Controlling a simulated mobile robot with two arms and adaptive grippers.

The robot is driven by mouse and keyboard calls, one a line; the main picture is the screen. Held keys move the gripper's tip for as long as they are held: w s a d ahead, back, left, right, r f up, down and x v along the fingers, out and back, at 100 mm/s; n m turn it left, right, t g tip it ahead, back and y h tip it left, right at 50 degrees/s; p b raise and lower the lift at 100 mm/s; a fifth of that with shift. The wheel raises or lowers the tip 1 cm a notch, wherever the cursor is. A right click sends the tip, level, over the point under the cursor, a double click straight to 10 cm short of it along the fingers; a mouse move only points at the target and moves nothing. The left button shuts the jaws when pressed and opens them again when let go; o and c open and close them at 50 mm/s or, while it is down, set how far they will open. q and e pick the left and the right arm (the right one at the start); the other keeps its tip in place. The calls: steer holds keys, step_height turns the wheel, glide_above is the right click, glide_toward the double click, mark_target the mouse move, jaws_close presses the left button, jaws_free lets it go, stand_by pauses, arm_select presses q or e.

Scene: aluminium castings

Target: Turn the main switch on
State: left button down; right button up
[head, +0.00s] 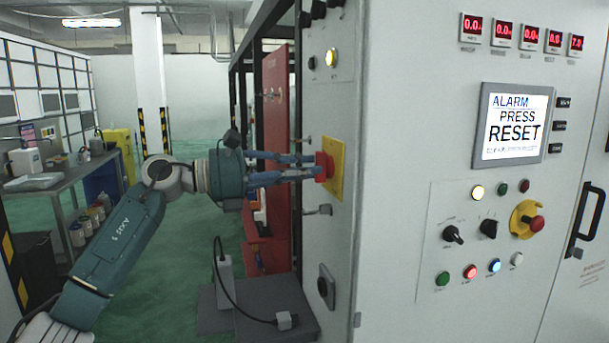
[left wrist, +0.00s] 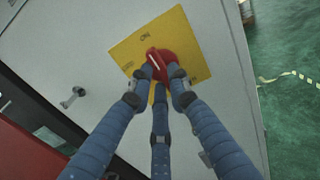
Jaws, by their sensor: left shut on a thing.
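The main switch is a red rotary handle (head: 321,167) on a yellow plate (head: 337,168), on the narrow side face of the grey cabinet. In the left wrist view the red handle (left wrist: 166,64) sits in the middle of the yellow plate (left wrist: 195,45), which looks tilted there and has "ON" lettering near its upper edge. My left gripper (head: 314,168) reaches in from the left with its blue fingers shut on the red handle. In the left wrist view its fingertips (left wrist: 160,82) touch the handle and cover part of it. My right gripper is not in view.
The cabinet front (head: 400,120) carries a screen (head: 514,125) reading "ALARM PRESS RESET", lit buttons and a red emergency stop (head: 537,224). A door handle (head: 588,222) is at far right. A workbench (head: 60,180) stands at left. Green floor is open behind my left arm.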

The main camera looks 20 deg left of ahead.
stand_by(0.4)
arm_select(q)
steer(key=c, duration=1.6)
jaws_free()
steer(key=shift+c, duration=0.2)
steer(key=v, duration=1.2)
steer(key=shift+d+f, duration=0.1)
steer(key=shift+f, duration=0.1)
